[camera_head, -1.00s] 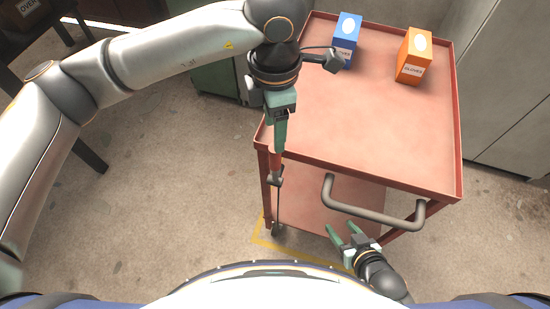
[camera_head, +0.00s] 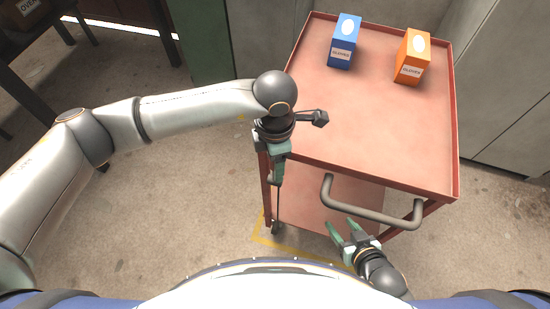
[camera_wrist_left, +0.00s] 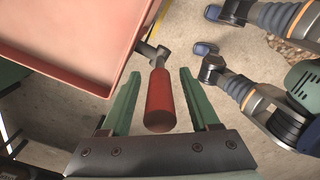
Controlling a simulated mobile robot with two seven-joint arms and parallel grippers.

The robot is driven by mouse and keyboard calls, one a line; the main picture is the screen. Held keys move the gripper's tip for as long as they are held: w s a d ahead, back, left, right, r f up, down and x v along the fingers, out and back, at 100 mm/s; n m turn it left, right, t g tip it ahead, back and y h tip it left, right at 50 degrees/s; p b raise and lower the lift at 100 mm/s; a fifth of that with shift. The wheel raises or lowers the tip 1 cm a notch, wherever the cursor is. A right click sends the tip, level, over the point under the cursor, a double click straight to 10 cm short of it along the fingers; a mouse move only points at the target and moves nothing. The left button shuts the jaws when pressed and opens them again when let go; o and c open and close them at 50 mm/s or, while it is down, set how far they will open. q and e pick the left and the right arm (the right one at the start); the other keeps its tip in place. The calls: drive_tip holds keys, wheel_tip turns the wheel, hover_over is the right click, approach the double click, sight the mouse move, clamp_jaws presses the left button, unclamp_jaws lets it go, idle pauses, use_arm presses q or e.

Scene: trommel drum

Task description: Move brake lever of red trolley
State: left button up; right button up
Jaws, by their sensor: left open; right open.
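The red trolley (camera_head: 370,125) stands right of centre in the head view. Its brake lever has a red cylindrical grip (camera_wrist_left: 160,102), seen in the left wrist view with a grey joint at its far end. My left gripper (camera_head: 278,180) is at the trolley's near left corner. In the left wrist view its green fingers (camera_wrist_left: 159,75) are open on either side of the red grip, with gaps visible. In the head view the gripper hides the grip. My right gripper (camera_head: 341,224) is open and empty, just below the trolley's grey push handle (camera_head: 370,214).
A blue box (camera_head: 345,42) and an orange box (camera_head: 412,57) stand on the trolley's far end. Grey cabinets (camera_head: 505,90) are close on the right. Concrete floor (camera_head: 190,190) lies open to the left. A dark table (camera_head: 30,50) is at the upper left.

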use_arm(q)
drive_tip(key=shift+c, duration=0.3)
clamp_jaws()
idle(1.0)
